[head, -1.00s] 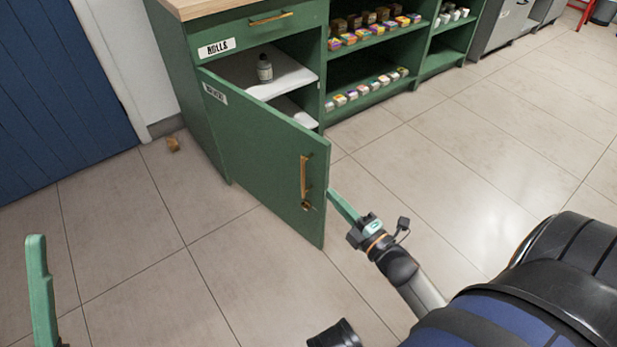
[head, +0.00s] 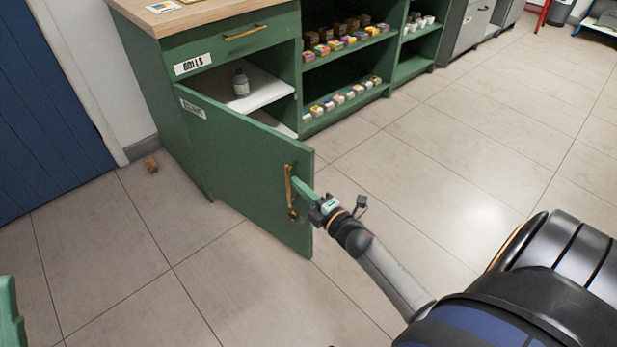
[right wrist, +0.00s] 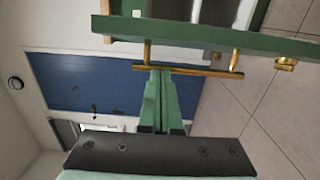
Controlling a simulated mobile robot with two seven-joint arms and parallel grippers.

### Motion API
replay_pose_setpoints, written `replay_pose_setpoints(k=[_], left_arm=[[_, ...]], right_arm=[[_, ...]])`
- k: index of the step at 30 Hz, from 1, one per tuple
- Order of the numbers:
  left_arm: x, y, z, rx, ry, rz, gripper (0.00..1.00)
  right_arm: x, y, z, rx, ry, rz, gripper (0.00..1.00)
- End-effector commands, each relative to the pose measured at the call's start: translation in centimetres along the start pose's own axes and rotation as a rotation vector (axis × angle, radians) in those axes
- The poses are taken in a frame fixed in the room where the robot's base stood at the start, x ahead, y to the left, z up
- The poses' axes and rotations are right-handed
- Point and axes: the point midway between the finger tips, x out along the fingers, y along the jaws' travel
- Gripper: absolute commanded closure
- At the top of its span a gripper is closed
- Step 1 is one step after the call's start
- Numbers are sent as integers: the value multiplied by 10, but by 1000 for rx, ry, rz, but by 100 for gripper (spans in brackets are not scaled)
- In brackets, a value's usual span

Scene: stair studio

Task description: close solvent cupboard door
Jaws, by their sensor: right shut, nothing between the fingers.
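The green solvent cupboard door (head: 245,165) stands open, with a label at its upper left and a brass bar handle (head: 289,188) near its free edge. My right gripper (head: 297,182) is shut and empty, in front of the door's outer face beside the handle. In the right wrist view its closed green fingers (right wrist: 160,75) point at the brass handle (right wrist: 190,70), with the tips at or very near the bar; contact is unclear. The door's edge (right wrist: 215,38) runs beyond the handle. Only part of my left gripper (head: 9,315) shows at the left edge.
A bottle (head: 240,83) stands on the white shelf (head: 265,90) inside the cupboard. Open shelves (head: 345,88) with small boxes are to the right. A small brown block (head: 151,164) lies on the floor near the blue door (head: 45,100). The floor in front is clear.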

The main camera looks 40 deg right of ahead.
Motion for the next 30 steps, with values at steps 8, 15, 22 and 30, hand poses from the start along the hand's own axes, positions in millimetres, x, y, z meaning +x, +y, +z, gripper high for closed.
replay_pose_setpoints(k=[8, 15, 22, 30], left_arm=[[-4, 2, 4, -12, 0, -2, 50], [-4, 3, 4, -15, -1, -1, 50], [-4, 3, 4, -14, -1, 1, 50], [-6, 4, 6, -17, -2, 1, 50]], right_arm=[[5, -1, 27, -2, 0, -1, 100], [5, 0, 28, 0, -1, -1, 100], [5, 0, 29, 0, 1, -1, 100], [1, -1, 40, -4, 21, -2, 100]])
